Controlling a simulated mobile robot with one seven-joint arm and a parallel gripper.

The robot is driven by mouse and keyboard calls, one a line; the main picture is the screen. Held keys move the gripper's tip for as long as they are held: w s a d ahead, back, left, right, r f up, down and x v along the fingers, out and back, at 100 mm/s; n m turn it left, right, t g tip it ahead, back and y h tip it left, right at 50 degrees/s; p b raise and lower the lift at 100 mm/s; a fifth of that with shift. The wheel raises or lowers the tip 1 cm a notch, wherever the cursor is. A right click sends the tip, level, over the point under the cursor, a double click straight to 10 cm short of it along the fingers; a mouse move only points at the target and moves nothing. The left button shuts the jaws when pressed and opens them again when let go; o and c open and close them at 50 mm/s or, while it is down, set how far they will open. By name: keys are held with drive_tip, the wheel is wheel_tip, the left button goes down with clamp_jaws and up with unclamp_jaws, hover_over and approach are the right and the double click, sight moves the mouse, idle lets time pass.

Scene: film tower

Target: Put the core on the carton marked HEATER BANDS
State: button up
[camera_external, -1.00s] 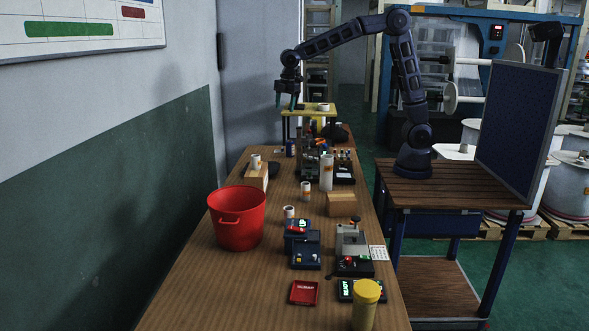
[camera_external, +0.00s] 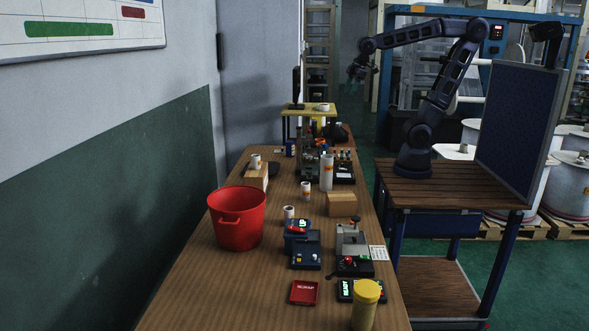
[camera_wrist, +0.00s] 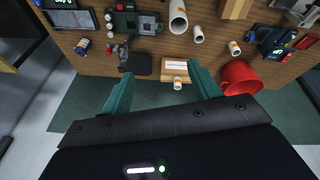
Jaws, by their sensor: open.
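A carton (camera_external: 262,180) lies at the table's left edge beyond the red bucket, with a small white core (camera_external: 255,162) standing on it. The wrist view shows a carton with a pale label (camera_wrist: 190,65) and a small core (camera_wrist: 178,82) at its near edge. I cannot read the label. A second carton (camera_external: 341,206) sits right of the table's middle. Other white cores stand on the table: one (camera_external: 306,191) mid-table, one (camera_external: 289,212) nearer, and a taller tube (camera_external: 326,172). My gripper (camera_external: 356,73) is open and empty, high beyond the table's far right.
A red bucket (camera_external: 237,219) stands at the left edge. Devices (camera_external: 306,249), a red tray (camera_external: 304,293) and a yellow-lidded jar (camera_external: 366,305) fill the near right. A yellow stand (camera_external: 322,110) is at the far end. The near left tabletop is clear.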

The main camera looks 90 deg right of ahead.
drive_tip(key=s+d+f+m+t, duration=0.1)
drive_tip(key=s+f+m, duration=0.2)
drive_tip(key=s, duration=0.8)
drive_tip(key=shift+d+f, duration=0.2)
drive_tip(key=shift+f, duration=0.3)
